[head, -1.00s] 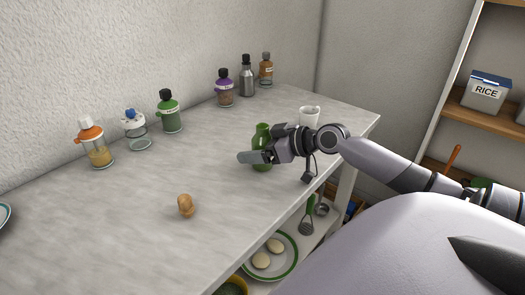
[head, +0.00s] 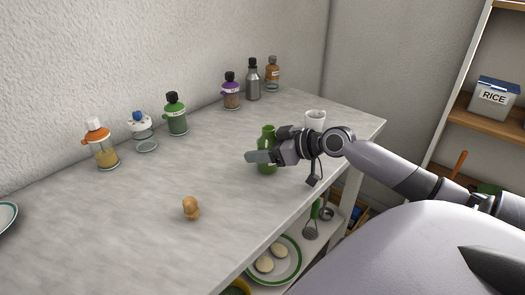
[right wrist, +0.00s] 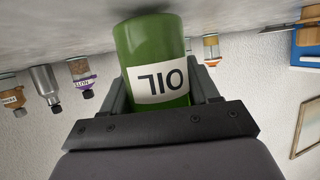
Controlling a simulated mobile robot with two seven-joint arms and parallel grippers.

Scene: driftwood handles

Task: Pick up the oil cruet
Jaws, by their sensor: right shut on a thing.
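The oil cruet is a green bottle (head: 268,134) near the right part of the counter. In the right wrist view the green body with a white OIL label (right wrist: 158,82) sits between my two fingers, upside down in that picture. My right gripper (head: 258,157) is shut around the cruet's body and hides part of it in the head view. The cruet's base appears at or close to the counter (head: 150,240); I cannot tell whether it is clear of it. My left gripper is not in view.
A white cup (head: 315,120) stands just behind my right gripper. Several bottles and jars, such as a green bottle (head: 176,117) and a steel bottle (head: 253,82), line the wall. A small brown figure (head: 191,208) stands alone on the counter. A plate (head: 285,268) lies on the shelf below.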

